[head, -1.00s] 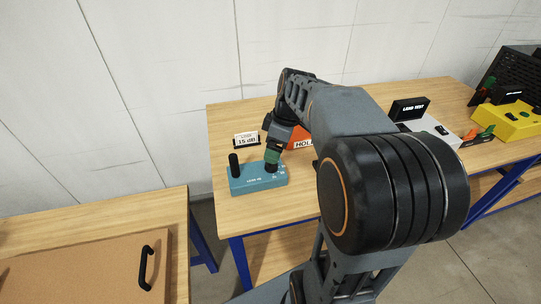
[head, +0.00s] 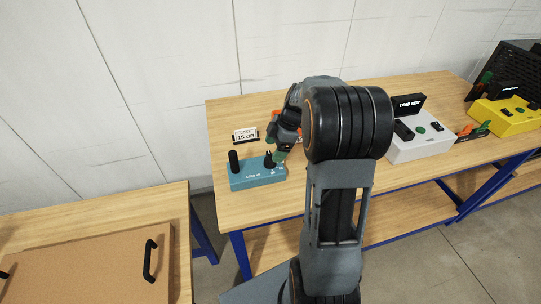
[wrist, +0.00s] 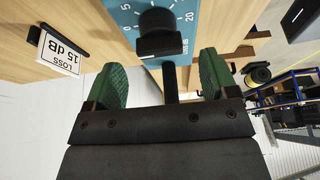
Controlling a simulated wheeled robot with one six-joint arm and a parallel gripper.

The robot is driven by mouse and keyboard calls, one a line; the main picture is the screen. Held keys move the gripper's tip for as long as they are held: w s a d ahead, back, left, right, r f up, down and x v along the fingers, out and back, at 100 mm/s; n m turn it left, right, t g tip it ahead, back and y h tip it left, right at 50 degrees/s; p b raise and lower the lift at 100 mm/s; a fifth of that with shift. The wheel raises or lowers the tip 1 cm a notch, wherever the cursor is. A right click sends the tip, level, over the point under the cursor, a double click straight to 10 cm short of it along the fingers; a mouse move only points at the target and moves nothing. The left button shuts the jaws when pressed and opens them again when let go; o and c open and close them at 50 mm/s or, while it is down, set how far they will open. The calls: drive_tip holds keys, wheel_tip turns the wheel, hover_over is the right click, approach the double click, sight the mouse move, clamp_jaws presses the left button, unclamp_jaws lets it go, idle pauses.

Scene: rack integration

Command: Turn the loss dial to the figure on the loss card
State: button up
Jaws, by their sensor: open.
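The blue loss box (head: 256,178) stands near the bench's left front, with the black loss dial (head: 269,161) at its right end. In the wrist view, the dial (wrist: 157,22) shows a broad black grip bar, and the scale figures 0, 5 and 20 are readable. Its exact setting is unclear. The loss card (head: 245,136) stands behind the box; in the wrist view, the card (wrist: 60,53) reads LOSS 15 dB upside down. My gripper (head: 280,153) is beside the dial. Its green fingers (wrist: 160,80) are open and apart, with the dial beyond their tips.
A black upright post (head: 234,161) rises from the box's left end. A white load test unit (head: 420,148) and a yellow unit (head: 507,117) stand to the right. Bare bench lies left of the card.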

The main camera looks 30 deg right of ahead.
sight(271, 156)
drive_tip(key=shift+x, duration=2.2)
drive_tip(key=c, duration=0.9)
